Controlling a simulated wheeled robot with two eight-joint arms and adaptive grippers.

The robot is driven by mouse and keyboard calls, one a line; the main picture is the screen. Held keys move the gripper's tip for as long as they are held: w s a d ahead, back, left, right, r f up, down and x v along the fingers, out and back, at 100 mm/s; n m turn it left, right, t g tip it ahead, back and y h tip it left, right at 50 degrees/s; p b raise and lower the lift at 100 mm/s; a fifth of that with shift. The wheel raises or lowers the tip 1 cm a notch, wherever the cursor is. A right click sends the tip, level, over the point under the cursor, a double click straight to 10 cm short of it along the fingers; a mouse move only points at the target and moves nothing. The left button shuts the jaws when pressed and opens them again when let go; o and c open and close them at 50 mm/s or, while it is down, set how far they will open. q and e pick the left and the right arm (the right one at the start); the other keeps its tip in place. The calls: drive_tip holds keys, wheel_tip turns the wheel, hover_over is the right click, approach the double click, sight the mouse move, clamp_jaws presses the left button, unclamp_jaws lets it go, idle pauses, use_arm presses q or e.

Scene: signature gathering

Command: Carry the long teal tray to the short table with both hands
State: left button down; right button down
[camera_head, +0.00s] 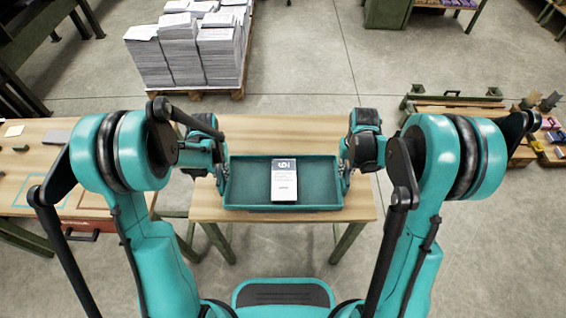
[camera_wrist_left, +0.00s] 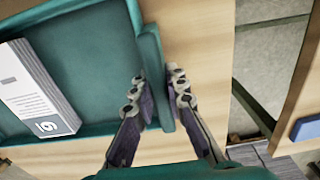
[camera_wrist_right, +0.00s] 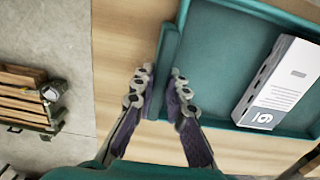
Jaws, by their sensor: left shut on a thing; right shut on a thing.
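The long teal tray (camera_head: 240,190) is at the middle of the head view, over the short wooden table (camera_head: 300,130). I cannot tell whether it touches the tabletop. A white and grey box or stack of papers marked with a 6-like sign (camera_head: 284,185) lies in it. My left gripper (camera_head: 222,168) is shut on the tray's left end wall, which shows between the fingers in the left wrist view (camera_wrist_left: 157,85). My right gripper (camera_head: 345,170) is shut on the right end wall, seen between the fingers in the right wrist view (camera_wrist_right: 163,75).
Another wooden table (camera_head: 30,165) with coloured outlines stands at the left. A pallet of paper stacks (camera_head: 195,45) is behind the short table. A low wooden bench or pallet (camera_head: 460,115) and crates with small items (camera_head: 550,140) are at the right. Concrete floor lies between them.

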use_arm(q)
drive_tip(key=shift+f, duration=0.4)
use_arm(e)
drive_tip(key=shift+f, duration=0.45)
use_arm(q)
drive_tip(key=c, duration=1.5)
unclamp_jaws()
drive_tip(key=shift+r, duration=0.1)
drive_tip(key=shift+c, duration=0.2)
use_arm(e)
drive_tip(key=c, duration=1.5)
unclamp_jaws()
drive_tip(key=shift+r, duration=0.1)
drive_tip(key=shift+c, duration=0.2)
use_arm(q)
wheel_tip(320, 180, up, 12)
drive_tip(key=shift+f, duration=0.1)
use_arm(e)
drive_tip(key=shift+r, duration=0.25)
wheel_tip(320, 180, up, 12)
drive_tip(key=shift+f, duration=0.2)
use_arm(q)
drive_tip(key=shift+r, duration=0.2)
